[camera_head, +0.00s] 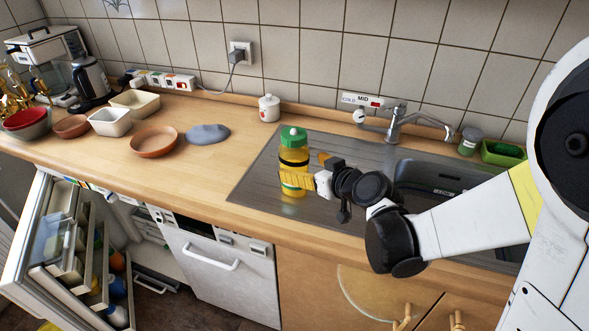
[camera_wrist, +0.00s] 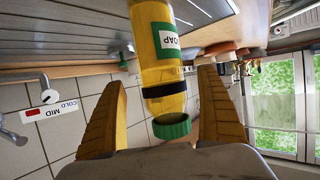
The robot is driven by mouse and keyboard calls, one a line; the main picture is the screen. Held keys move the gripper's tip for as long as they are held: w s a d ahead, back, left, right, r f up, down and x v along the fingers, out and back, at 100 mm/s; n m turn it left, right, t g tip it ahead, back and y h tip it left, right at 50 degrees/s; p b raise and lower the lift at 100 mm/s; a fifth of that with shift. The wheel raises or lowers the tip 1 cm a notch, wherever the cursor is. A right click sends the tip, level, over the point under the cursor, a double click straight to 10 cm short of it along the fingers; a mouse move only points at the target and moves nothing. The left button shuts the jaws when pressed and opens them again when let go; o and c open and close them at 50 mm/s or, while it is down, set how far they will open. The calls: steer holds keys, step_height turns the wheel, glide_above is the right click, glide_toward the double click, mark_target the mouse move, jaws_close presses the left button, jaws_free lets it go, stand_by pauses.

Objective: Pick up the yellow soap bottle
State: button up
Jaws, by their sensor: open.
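The yellow soap bottle (camera_head: 292,168) with a green cap and a black band stands upright on the metal drainboard left of the sink in the head view. In the wrist view the picture is turned over, and the bottle (camera_wrist: 157,65) shows its "SOAP" label and its green cap toward me. My gripper (camera_head: 305,172) is at the bottle, with its yellow fingers at the height of the body. In the wrist view my gripper (camera_wrist: 163,78) is open, with one finger on each side of the bottle and gaps visible between.
The sink (camera_head: 440,180) and faucet (camera_head: 395,125) are to the right. A white lidded jar (camera_head: 269,108) stands behind, and bowls, including an orange one (camera_head: 153,142), are to the left.

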mark_target(294, 165)
steer(key=b+x, duration=0.1)
steer(key=x, duration=0.3)
steer(key=shift+s+a+f+b, duration=0.2)
steer(key=shift+f+b, duration=0.1)
steer(key=shift+b, duration=0.1)
steer(key=shift+w+a, duration=0.1)
steer(key=shift+w, duration=0.2)
steer(key=shift+s+r, duration=0.1)
steer(key=c, duration=1.5)
